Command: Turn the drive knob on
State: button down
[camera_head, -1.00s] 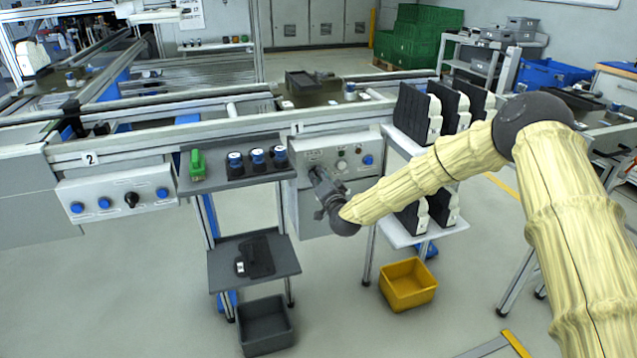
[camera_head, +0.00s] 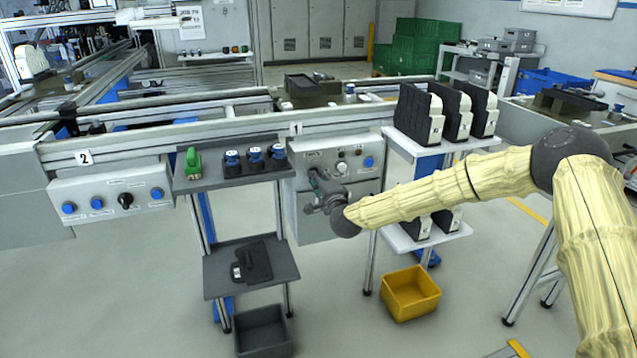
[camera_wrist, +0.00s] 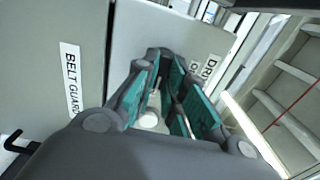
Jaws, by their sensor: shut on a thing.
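The control panel with the drive knob (camera_head: 370,180) is the grey box under the conveyor, right of centre in the head view. In the wrist view, the panel (camera_wrist: 175,32) bears a partly hidden label starting "DR" (camera_wrist: 208,68). My gripper (camera_head: 314,177) is at the left part of this panel's face. In the wrist view, the teal-padded fingers of my gripper (camera_wrist: 166,65) reach to the panel and are closed on the knob there. The knob is mostly hidden by the fingers, so its turned position cannot be told.
A white button (camera_head: 342,168) and a blue button (camera_head: 369,162) sit right of my gripper. A shelf with blue-topped parts (camera_head: 188,184) stands close on the left. Black-and-white units (camera_head: 418,115) stand on the right. A yellow bin (camera_head: 410,292) is on the floor.

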jog(key=shift+d+f, duration=0.1)
dwell(0.4)
jog(key=c, duration=1.5)
grip_release()
jog(key=v, duration=1.2)
